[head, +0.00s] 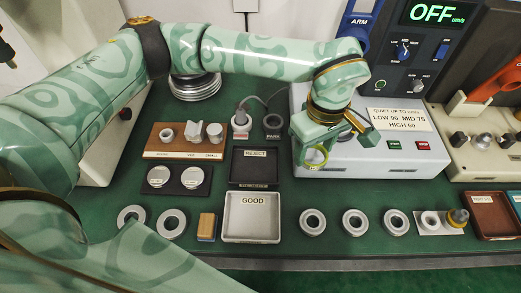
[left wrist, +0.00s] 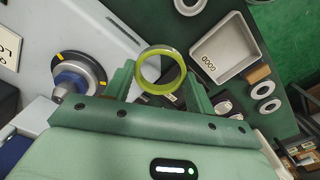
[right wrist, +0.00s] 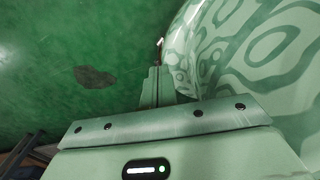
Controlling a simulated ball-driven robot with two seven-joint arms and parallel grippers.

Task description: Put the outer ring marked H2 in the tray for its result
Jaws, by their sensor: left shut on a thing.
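My left gripper (head: 316,152) is shut on a ring (head: 314,164) with a yellow-green band and holds it over the front left of the grey test machine. In the left wrist view the ring (left wrist: 160,92) sits between the fingers, its hole facing the camera. I cannot read any mark on it. The white GOOD tray (head: 252,238) stands left of and nearer than the gripper, and looks empty. The black REJECT tray (head: 255,182) is just behind it and also looks empty. My right gripper (right wrist: 158,84) shows in the right wrist view, fingers together and empty, over green floor.
Several rings (head: 355,222) lie along the bench front, with two more (head: 172,223) left of the GOOD tray beside a tan-and-blue block (head: 207,227). The test machine (head: 375,160) has its display at OFF. A wooden stand (head: 160,152) with parts is at the left.

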